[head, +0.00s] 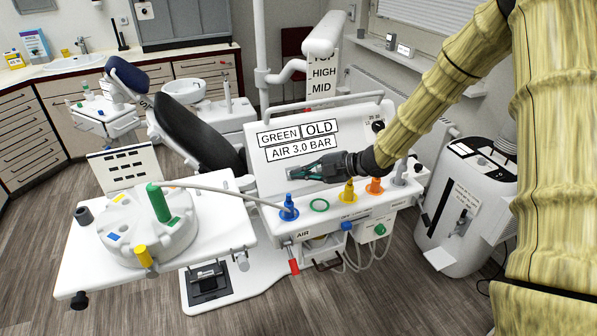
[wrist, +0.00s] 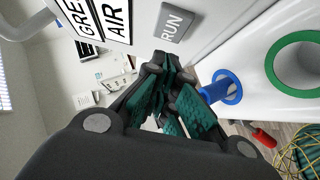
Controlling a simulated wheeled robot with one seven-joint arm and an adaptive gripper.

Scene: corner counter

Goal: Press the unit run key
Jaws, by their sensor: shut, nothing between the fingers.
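The grey run key (wrist: 174,22), marked RUN, sits on the white panel (wrist: 212,25) in the wrist view, just beyond my fingertips. My gripper (wrist: 162,62) is shut and empty, its dark fingers with green pads pointing toward the panel just beside the key. In the head view my gripper (head: 298,173) reaches in from the right, in front of the unit panel (head: 262,183) below the AIR 3.0 BAR label (head: 300,148). It mostly hides the key there. I cannot tell whether the fingertips touch the panel.
Below the panel stand a blue fitting (head: 288,208), a green ring (head: 319,205), a yellow fitting (head: 349,191) and an orange one (head: 375,187). A grey hose runs from the blue fitting to a green-capped post (head: 158,203) on the left tray (head: 222,244). A handle bar (head: 330,107) crosses above.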

